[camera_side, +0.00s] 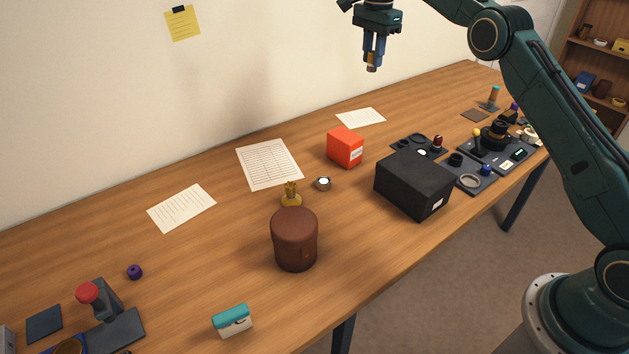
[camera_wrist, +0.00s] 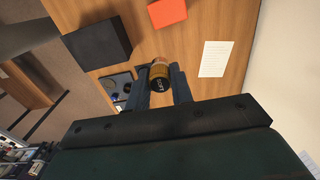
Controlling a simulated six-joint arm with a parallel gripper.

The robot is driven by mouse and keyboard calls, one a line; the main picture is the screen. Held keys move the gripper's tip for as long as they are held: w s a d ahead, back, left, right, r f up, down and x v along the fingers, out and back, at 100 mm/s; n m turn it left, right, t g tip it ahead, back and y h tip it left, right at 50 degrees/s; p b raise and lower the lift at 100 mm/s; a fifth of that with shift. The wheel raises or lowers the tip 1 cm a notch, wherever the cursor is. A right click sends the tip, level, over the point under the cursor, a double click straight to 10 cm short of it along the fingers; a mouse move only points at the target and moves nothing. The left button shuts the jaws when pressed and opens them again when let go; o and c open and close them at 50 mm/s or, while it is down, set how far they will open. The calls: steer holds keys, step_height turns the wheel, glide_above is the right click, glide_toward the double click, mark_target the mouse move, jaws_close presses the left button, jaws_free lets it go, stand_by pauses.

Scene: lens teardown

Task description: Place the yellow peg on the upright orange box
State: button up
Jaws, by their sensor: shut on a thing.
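My gripper (camera_side: 372,62) is high above the back of the table, pointing down and shut on a small cylinder. In the wrist view the cylinder (camera_wrist: 161,76) has an amber-yellow ribbed side and a black end with faint lettering. Its colour is near yellow, but I cannot tell for sure that it is the yellow peg. The orange box (camera_side: 345,147), with a white label, stands upright on the table, apart from and well below my gripper. It also shows at the top edge of the wrist view (camera_wrist: 166,12). Its top looks bare.
A black box (camera_side: 414,184) stands in front and right of the orange box. A brown leather case (camera_side: 295,240), a brass piece (camera_side: 291,195) and a small ring (camera_side: 323,184) lie nearer. Dark trays of parts (camera_side: 470,178) fill the right end. Papers (camera_side: 268,165) lie flat behind.

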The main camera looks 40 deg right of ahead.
steer(key=r, duration=0.2)
glide_above(352, 140)
steer(key=shift+f, duration=0.1)
steer(key=shift+f, duration=0.1)
step_height(352, 140, down, 16)
steer(key=shift+r, duration=0.25)
stand_by(0.4)
steer(key=shift+f, duration=2.15)
steer(key=shift+f, duration=0.15)
steer(key=o, duration=0.9)
steer(key=shift+o, duration=0.2)
